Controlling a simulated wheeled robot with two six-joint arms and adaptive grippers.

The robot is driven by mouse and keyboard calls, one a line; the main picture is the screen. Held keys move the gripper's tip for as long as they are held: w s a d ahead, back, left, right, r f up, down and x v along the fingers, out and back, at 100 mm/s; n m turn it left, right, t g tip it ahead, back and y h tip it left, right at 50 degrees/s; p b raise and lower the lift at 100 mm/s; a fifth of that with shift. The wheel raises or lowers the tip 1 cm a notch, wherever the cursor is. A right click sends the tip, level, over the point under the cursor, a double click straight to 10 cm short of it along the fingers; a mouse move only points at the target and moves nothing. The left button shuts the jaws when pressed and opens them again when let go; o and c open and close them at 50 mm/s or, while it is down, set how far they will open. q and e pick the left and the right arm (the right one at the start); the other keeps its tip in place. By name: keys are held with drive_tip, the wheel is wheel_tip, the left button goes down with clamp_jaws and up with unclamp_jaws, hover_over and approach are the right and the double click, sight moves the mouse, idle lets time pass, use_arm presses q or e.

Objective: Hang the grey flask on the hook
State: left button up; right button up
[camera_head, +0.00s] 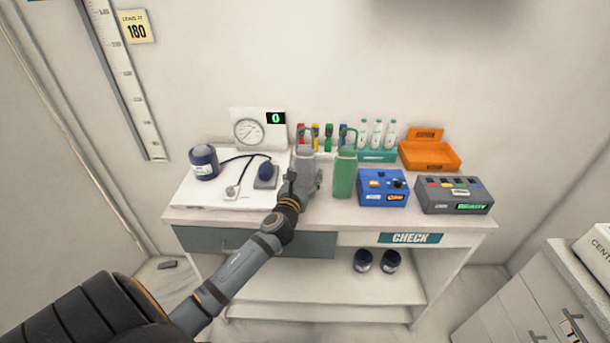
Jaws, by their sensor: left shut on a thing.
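The grey flask (304,160) stands upright toward the back of the white table, with a loop at its top. My left gripper (304,182) is shut on its lower part, and the gripper hides some of the flask. I cannot tell whether the flask's base touches the table. A green flask (344,176) with a similar loop stands just to the right, close to the grey one. I cannot make out a hook in this view. My right gripper is not in view.
A bottle rack (377,156), blue box (382,188), orange bin (430,155) and grey box (455,195) are at the right. Coloured items stand behind the flasks.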

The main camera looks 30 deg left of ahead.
use_arm(q)
drive_tip(key=o, duration=1.3)
drive_tip(key=shift+r, duration=0.2)
drive_tip(key=b+v, duration=0.1)
drive_tip(key=v, duration=1.1)
drive_tip(key=shift+b, duration=0.4)
drive_tip(key=shift+f, duration=0.15)
